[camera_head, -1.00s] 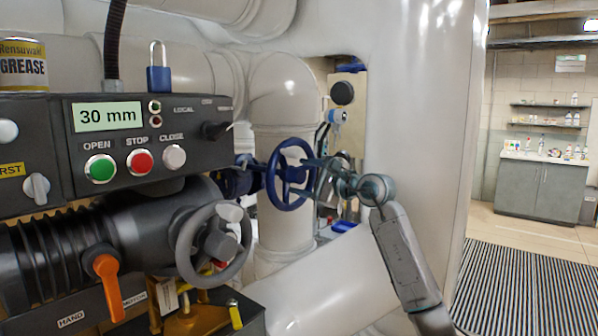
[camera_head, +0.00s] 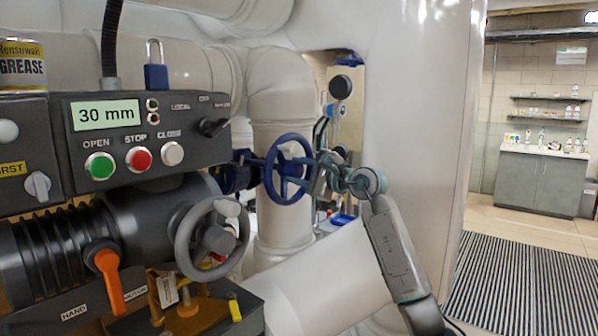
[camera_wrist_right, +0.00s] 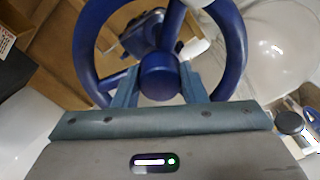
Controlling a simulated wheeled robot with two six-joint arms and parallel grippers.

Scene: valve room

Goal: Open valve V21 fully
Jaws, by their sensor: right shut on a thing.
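A blue handwheel (camera_head: 270,172) stands on a valve at the middle of the head view, beside a pale vertical pipe. My right gripper (camera_head: 312,172) comes to it from the right. In the right wrist view, the wheel's hub (camera_wrist_right: 160,75) sits between my two fingers (camera_wrist_right: 160,88), with spokes and rim around it. The right gripper is shut on the handwheel at its hub. No V21 label is readable. My left gripper is not in view.
A dark actuator with a grey handwheel (camera_head: 180,240) and an orange lever (camera_head: 109,280) stands at left. Its control box (camera_head: 190,180) shows 30 mm on the display (camera_head: 105,114). A large white column (camera_head: 420,120) rises at right. The floor grating (camera_head: 520,280) is clear.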

